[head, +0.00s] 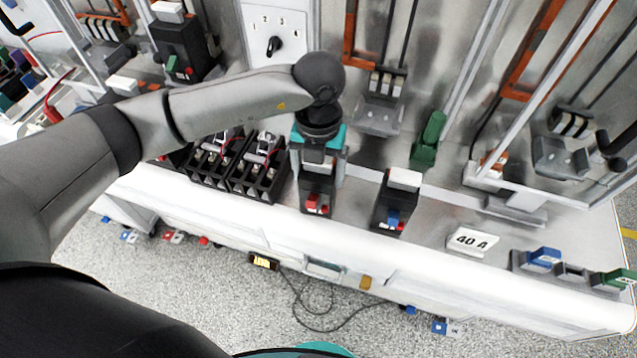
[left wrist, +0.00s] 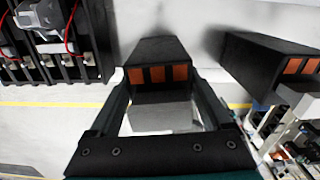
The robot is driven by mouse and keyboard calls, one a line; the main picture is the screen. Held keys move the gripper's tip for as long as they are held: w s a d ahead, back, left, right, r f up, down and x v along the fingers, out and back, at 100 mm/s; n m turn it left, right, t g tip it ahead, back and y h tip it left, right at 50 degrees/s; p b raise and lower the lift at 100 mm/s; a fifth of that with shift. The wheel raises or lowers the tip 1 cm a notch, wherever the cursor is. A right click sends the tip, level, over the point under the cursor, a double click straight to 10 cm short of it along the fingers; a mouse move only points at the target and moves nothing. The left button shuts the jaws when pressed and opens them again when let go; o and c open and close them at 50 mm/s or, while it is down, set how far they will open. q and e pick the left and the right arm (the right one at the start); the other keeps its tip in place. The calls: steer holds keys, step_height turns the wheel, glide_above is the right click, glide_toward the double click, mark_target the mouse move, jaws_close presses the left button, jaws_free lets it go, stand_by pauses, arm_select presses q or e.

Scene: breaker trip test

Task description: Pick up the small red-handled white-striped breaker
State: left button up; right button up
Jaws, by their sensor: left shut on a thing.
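The red-handled breaker (head: 317,203) is a small black block with a red handle and a pale stripe. It is at the bench's front edge in the head view, below my left gripper (head: 319,168). In the left wrist view, a black breaker body (left wrist: 157,52) with orange-brown terminals lies between the fingers of my left gripper (left wrist: 158,92). The gripper is shut on it. I cannot tell whether the breaker is clear of the bench. The gripper hides its upper part in the head view. My right gripper is not in view.
A blue-handled breaker (head: 391,213) stands close to the right; its black body (left wrist: 268,62) shows in the wrist view. Black fuse holders (head: 258,178) are close to the left.

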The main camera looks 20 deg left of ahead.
arm_select(q)
jaws_close()
steer(key=shift+w+r, duration=0.1)
steer(key=shift+r, duration=0.1)
stand_by(0.3)
step_height(320, 180, up, 20)
stand_by(0.4)
steer(key=shift+f, duration=0.1)
stand_by(0.4)
